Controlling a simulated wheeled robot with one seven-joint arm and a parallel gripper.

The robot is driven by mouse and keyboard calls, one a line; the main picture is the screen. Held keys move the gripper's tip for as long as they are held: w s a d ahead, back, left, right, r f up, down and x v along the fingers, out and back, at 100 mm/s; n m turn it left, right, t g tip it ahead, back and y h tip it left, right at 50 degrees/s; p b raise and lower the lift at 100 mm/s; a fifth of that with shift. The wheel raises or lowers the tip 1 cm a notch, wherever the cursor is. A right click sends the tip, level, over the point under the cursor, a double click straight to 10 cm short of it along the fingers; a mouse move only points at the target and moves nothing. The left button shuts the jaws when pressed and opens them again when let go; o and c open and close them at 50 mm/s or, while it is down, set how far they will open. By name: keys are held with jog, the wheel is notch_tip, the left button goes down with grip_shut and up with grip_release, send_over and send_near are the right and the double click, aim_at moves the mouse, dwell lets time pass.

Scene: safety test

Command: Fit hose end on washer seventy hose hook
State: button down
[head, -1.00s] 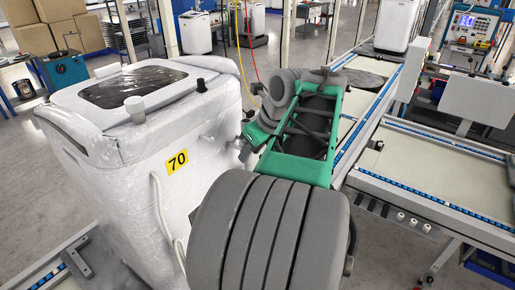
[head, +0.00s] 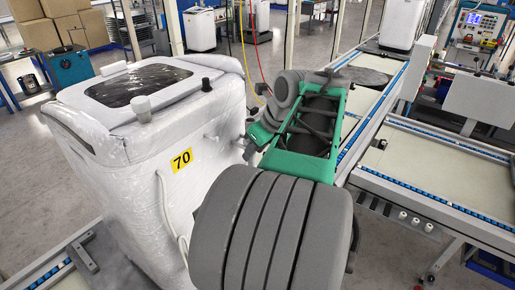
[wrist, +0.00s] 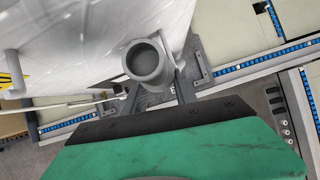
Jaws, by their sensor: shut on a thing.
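The washer (head: 120,165), wrapped in clear film, stands at left with a yellow "70" label (head: 181,160). A pale peg, apparently the hook (head: 211,137), sticks out of its side right of the label. A similar grey peg (wrist: 14,88) shows at the wrist view's left edge. A white hose (head: 161,200) hangs down the washer's side. My gripper (head: 249,150) is beside the washer, right of the peg; its fingertips are hard to see there. In the wrist view my gripper (wrist: 152,92) is shut on a grey cup-shaped piece, apparently the hose end (wrist: 148,64), apart from the left peg.
A conveyor with blue edges (head: 440,185) lies right of my arm. Another conveyor rail (head: 55,265) is at lower left. Grey floor is open between the washer and the back shelves.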

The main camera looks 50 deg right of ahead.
jog(key=shift+w+a+r, duration=0.15)
jog(key=shift+w+r, duration=0.05)
jog(key=c, duration=1.1)
grip_release()
jog(key=shift+a, duration=0.15)
jog(key=shift+c, duration=0.2)
jog(key=shift+o, duration=1.2)
jog(key=p+v, duration=0.2)
jog(key=v, duration=0.5)
jog(key=shift+s+r+p, duration=0.2)
jog(key=shift+s+p, duration=0.05)
jog(key=shift+p, duration=0.05)
